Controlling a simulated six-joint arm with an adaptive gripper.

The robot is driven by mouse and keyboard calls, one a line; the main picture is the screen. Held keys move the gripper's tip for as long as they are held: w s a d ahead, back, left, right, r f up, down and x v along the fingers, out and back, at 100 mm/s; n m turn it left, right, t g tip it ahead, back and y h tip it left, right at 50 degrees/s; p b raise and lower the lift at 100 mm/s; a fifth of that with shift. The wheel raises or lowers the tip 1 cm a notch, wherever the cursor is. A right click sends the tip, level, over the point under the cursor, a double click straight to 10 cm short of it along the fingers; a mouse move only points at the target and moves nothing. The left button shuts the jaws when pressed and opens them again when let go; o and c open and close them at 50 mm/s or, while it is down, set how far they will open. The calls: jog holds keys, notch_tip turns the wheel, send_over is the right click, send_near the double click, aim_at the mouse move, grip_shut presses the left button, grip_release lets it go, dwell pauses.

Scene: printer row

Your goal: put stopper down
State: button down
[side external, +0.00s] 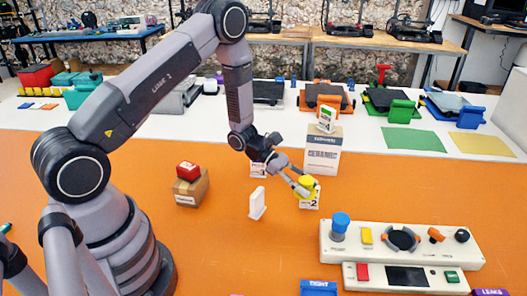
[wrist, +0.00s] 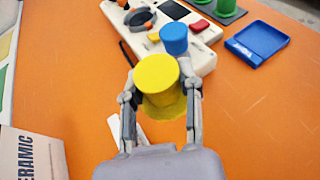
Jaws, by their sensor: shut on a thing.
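A white control panel (side external: 415,254) with a blue knob (side external: 340,222) stands at front right. A box marked "CERAMIC" (side external: 322,158) stands behind my gripper. A white upright card (side external: 257,204) and a cardboard box (side external: 190,190) with a red block (side external: 188,171) are to the left.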

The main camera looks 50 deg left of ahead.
jog(key=w+r, duration=0.1)
jog(key=w, duration=0.2)
send_over(349, 204)
jog(key=f, duration=0.9)
jog(key=shift+s, duration=0.25)
jog(key=shift+w+f, duration=0.35)
jog(key=shift+f, duration=1.45)
jog(key=shift+f, duration=0.15)
jog(key=c, duration=0.7)
grip_release()
jog(key=shift+c, duration=0.2)
